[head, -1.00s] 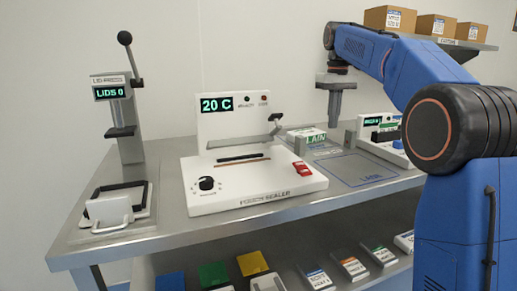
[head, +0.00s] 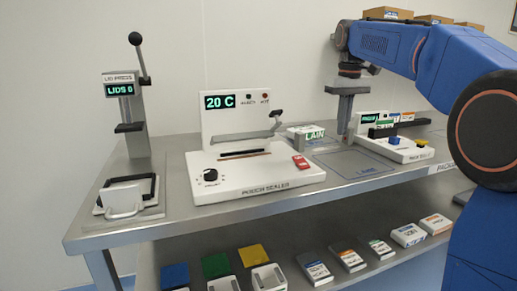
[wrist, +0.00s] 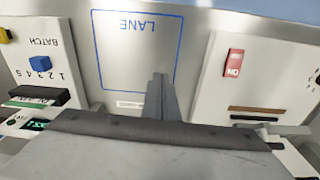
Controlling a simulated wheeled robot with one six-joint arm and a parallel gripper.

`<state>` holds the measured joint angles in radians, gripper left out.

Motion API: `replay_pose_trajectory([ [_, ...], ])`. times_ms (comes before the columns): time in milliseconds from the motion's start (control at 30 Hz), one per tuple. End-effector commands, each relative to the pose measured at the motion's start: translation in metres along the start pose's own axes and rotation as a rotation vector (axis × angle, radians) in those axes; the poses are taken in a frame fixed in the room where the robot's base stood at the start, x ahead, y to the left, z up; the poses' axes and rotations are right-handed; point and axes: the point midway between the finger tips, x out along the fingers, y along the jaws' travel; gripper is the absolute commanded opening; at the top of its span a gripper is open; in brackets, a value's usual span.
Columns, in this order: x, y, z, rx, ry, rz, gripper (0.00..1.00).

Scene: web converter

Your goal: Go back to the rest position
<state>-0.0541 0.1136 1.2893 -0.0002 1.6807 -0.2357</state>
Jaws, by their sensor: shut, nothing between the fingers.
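My gripper (head: 346,141) hangs pointing down above the back of the bench, between the pouch sealer and the batch machine. Its fingers are together with nothing between them. In the wrist view the closed fingers (wrist: 159,97) show over the blue-outlined lane square (wrist: 137,50). The lane square also shows in the head view (head: 355,165), empty, in front of and below my gripper. My blue arm reaches in from the right in the head view.
The pouch sealer (head: 255,177) reading 20 C stands mid-bench, with a red switch (head: 300,162). A lid press (head: 126,110) stands left. The batch machine (head: 400,147) is right of the lane square. Coloured bins and several small boxes lie on the lower shelf. Cartons (head: 388,13) sit high behind my arm.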

Motion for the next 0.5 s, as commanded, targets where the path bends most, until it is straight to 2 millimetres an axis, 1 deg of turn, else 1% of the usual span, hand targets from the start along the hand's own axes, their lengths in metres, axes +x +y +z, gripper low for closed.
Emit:
replay_pose_trajectory([
  [33, 0.000, -0.002, 0.012, 0.006, 0.008, 0.002, 0.00],
  [67, 0.001, -0.003, 0.018, 0.011, 0.015, 0.004, 0.00],
  [167, 0.006, -0.007, 0.043, 0.031, 0.036, 0.009, 0.00],
  [233, 0.011, -0.011, 0.063, 0.044, 0.054, 0.013, 0.00],
  [367, 0.024, -0.017, 0.100, 0.072, 0.087, 0.020, 0.00],
  [500, 0.042, -0.025, 0.140, 0.101, 0.123, 0.027, 0.00],
])
